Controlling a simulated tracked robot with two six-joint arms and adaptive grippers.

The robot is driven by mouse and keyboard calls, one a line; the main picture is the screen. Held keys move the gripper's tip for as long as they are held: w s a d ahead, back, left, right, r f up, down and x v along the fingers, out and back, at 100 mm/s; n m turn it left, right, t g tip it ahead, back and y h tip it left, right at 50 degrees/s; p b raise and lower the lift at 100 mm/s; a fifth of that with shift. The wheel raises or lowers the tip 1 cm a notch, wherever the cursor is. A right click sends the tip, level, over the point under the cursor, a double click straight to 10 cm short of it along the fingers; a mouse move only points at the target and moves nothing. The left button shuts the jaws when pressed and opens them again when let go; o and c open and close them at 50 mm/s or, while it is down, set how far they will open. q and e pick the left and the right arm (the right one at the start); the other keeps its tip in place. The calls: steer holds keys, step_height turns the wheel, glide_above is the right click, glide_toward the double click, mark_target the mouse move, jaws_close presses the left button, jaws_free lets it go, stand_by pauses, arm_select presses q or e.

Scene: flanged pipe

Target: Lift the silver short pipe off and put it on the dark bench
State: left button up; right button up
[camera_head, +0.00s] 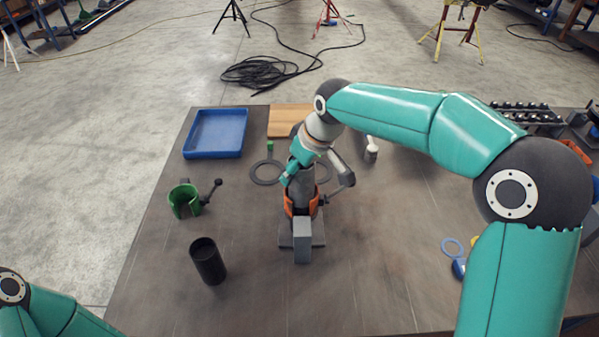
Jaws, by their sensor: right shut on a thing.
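My right gripper (301,192) points down over the orange clamp (299,207) near the middle of the dark bench (365,275). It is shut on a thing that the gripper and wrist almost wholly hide. This thing looks like the silver short pipe, but I cannot make out its outline or whether it is still seated in the clamp. A grey block (302,243) stands upright at the front of the clamp's base. My left gripper is out of view; only part of my left arm shows at the lower left.
A black tube (208,262) stands front left, with a green clamp (185,200) behind it. A blue tray (215,133) and a wooden board (286,121) lie at the back. The bench's front middle is clear.

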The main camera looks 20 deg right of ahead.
step_height(320, 180, up, 20)
steer(key=p, duration=0.2)
steer(key=shift+p, duration=0.4)
steer(key=shift+f, duration=0.1)
step_height(320, 180, up, 5)
steer(key=p, duration=0.5)
stand_by(0.4)
steer(key=shift+f, duration=0.1)
